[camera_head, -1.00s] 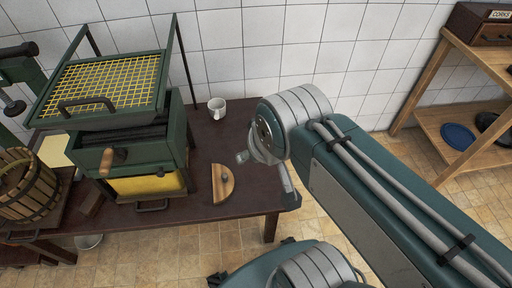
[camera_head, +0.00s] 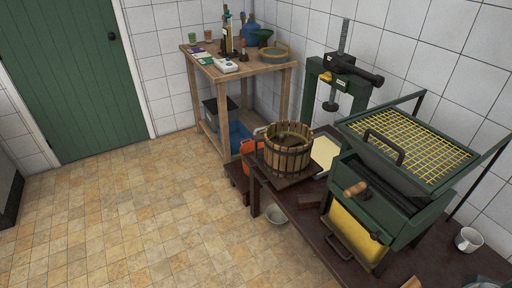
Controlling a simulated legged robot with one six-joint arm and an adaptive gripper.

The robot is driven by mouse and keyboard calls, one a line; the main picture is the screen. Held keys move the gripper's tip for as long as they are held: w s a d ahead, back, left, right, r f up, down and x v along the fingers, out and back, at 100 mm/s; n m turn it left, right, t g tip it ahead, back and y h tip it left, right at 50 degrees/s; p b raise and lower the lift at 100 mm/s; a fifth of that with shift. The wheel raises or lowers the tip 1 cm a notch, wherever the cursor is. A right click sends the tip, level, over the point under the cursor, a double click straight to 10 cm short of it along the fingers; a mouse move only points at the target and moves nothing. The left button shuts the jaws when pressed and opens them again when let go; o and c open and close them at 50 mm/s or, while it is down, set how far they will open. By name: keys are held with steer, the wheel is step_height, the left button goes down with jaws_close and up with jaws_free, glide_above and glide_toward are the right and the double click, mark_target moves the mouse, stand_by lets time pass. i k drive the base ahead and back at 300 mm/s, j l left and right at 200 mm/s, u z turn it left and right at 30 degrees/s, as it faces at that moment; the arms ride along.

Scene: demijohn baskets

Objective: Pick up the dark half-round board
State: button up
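I cannot make out a dark half-round board in this view. A small sliver of a light wooden piece (camera_head: 411,283) shows at the bottom edge on the dark table (camera_head: 311,232), mostly cut off. A small dark brown block (camera_head: 311,194) lies on the table between the slatted basket and the green machine; its shape is not clear. My gripper is not in view; only a pale grey bit, perhaps of my arm, shows at the bottom right edge.
A wooden stand (camera_head: 239,71) with bottles is behind. A metal bowl (camera_head: 275,214) is on the floor. The tiled floor at left is clear.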

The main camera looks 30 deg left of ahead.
mark_target(288, 142)
steer(key=u, duration=1.05)
steer(key=i+j+z, duration=0.1)
steer(key=i+j, duration=0.2)
steer(key=i, duration=0.3)
steer(key=i+j+z, duration=0.1)
steer(key=i+j, duration=0.2)
steer(key=i, duration=0.3)
steer(key=i+j+z, duration=0.1)
steer(key=i+j, duration=0.3)
steer(key=i, duration=0.15)
steer(key=i+j+z, duration=0.1)
steer(key=i+j, duration=0.3)
steer(key=i, duration=0.15)
